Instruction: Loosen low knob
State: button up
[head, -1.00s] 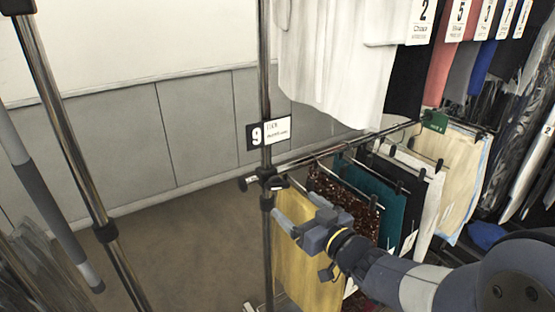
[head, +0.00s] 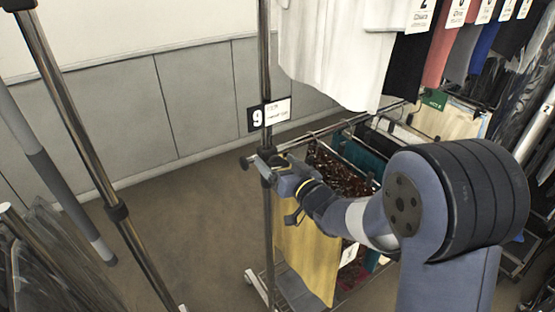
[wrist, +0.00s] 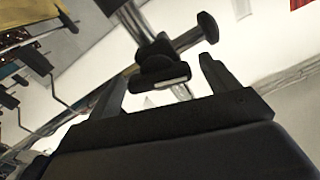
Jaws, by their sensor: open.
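The low knob (head: 246,163) is a dark knob on a short stem, sticking out to the left of the clamp on the rack's upright pole (head: 266,80), just below the "9" sign. In the wrist view the knob (wrist: 207,27) is a dark round-ended cap on a metal stem, and the dark clamp (wrist: 158,62) lies ahead between my fingers. My gripper (head: 275,166) is at the clamp from the right, its tips partly hidden against the pole. In the wrist view my gripper (wrist: 162,84) is open, with the knob beyond the right fingertip. I cannot tell if the fingers touch the clamp.
A "9" sign (head: 270,116) is fixed on the pole above the clamp. A yellow garment (head: 308,262) and other clothes hang from the low rail to the right. A white shirt (head: 340,50) hangs above. Open carpet (head: 190,215) lies left of the pole.

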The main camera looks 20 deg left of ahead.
jog(key=shift+w+a, duration=0.25)
jog(key=shift+c, duration=0.2)
jog(key=c, duration=0.9)
jog(key=b, duration=0.2)
jog(key=n+b, duration=0.1)
jog(key=shift+f+n+b, duration=0.25)
jog(key=shift+n+b, duration=0.05)
jog(key=shift+b, duration=0.05)
jog(key=shift+c, duration=0.2)
jog(key=shift+r+n+b, duration=0.25)
jog(key=shift+n+b, duration=0.65)
jog(key=shift+b, duration=0.2)
jog(key=o, duration=1)
jog(key=shift+s, duration=0.1)
